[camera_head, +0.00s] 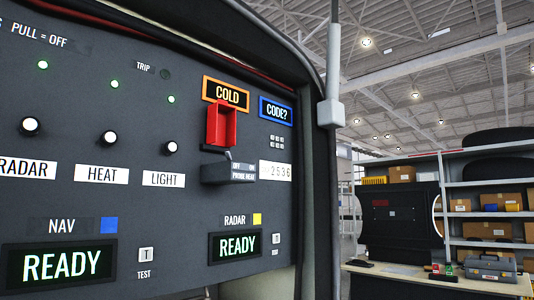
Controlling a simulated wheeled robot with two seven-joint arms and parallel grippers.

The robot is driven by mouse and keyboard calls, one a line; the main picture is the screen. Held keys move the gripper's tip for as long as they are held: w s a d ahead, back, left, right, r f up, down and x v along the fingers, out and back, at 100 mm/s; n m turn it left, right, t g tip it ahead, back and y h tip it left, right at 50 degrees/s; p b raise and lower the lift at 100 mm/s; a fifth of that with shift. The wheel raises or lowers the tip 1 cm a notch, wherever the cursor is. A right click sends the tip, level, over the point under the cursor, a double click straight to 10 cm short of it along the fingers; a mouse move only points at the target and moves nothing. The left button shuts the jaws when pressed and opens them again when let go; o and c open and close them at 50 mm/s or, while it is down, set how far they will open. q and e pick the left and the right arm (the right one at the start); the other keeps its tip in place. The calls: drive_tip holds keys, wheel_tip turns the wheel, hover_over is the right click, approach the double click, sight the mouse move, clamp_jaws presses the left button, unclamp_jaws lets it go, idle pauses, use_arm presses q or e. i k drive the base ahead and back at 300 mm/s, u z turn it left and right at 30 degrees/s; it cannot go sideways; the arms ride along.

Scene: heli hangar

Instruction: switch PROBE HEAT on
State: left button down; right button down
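The PROBE HEAT switch (229,157) is on the right part of a dark panel (200,200). Its grey base (229,173) carries small OFF, ON and PROBE HEAT lettering. A red guard (221,124) stands up above the switch and looks raised. The small lever shows below the guard, but its position is too small to tell. An orange-framed sign (226,95) above reads COLD. Neither of my grippers is in view.
A grey post (331,113) edges the panel. A bench (430,278) and shelves stand behind right.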

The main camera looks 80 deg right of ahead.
sight(228, 154)
drive_tip(key=k, duration=0.55)
drive_tip(key=z, duration=1.7)
